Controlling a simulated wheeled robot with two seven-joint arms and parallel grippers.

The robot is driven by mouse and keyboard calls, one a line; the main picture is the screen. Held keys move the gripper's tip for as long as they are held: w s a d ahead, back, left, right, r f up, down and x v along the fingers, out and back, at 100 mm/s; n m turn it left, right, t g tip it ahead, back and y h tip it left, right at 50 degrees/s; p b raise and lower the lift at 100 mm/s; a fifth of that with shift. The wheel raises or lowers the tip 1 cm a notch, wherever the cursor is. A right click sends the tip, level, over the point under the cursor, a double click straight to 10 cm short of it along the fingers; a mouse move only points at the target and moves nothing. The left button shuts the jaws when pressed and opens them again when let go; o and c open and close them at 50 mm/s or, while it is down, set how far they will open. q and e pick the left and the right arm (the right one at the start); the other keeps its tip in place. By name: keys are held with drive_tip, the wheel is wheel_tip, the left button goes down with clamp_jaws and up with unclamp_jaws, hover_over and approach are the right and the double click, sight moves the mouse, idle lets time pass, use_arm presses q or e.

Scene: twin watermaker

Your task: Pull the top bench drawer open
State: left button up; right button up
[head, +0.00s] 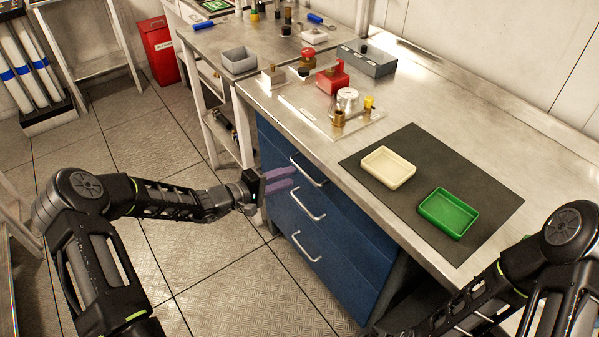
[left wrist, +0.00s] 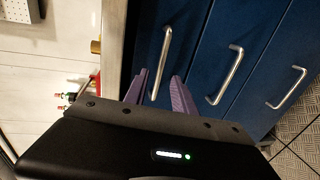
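The blue bench drawer unit stands under the near side of the metal bench, with three silver bar handles one above another. The top drawer (head: 274,152) looks shut, flush with the fronts below. Its handle (head: 308,171) also shows in the left wrist view (left wrist: 161,62). My left gripper (head: 279,180) is open, its purple fingers pointing at the drawer fronts near the top handle. In the left wrist view its fingertips (left wrist: 160,80) lie on either side of the top handle's near end. Contact cannot be told. My right arm shows at the lower right; its gripper is out of view.
On the bench (head: 440,105) a dark mat (head: 460,183) carries a cream tray (head: 388,167) and a green tray (head: 447,213). Several fittings and a red block (head: 333,79) stand further back. The floor (head: 215,265) before the drawers is clear.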

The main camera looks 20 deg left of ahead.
use_arm(q)
drive_tip(key=x, duration=0.5)
drive_tip(key=shift+w+d+p, duration=0.1)
drive_tip(key=shift+p, duration=0.25)
clamp_jaws()
idle(1.1)
